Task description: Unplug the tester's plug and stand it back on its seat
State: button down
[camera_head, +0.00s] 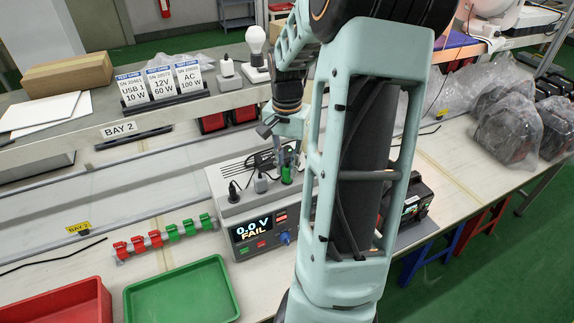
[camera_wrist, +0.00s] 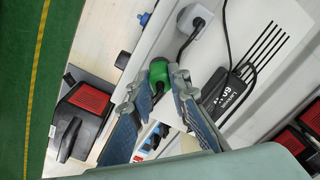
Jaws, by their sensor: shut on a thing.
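The tester (camera_head: 252,228) is a grey box on the bench, and its display reads 0.0 V FAIL. A green plug (camera_head: 287,175) shows at the back right of its top, below my gripper (camera_head: 284,160). In the wrist view the green plug (camera_wrist: 158,70) lies between the two fingertips of my gripper (camera_wrist: 157,82), which is shut on it. A black cable runs from the plug. I cannot tell whether the plug is seated or slightly raised. A grey plug (camera_head: 260,184) and a black plug (camera_head: 233,192) stand on the tester to its left.
A black adapter (camera_wrist: 222,86) with a cable lies near the plug in the wrist view. Red and green clips (camera_head: 160,238) line a rail left of the tester. A green tray (camera_head: 182,290) and red tray (camera_head: 60,302) are in front. A shelf (camera_head: 100,128) runs behind.

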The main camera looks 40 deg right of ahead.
dwell(0.4)
jog(key=c, duration=1.7)
grip_release()
jog(key=shift+c, duration=0.2)
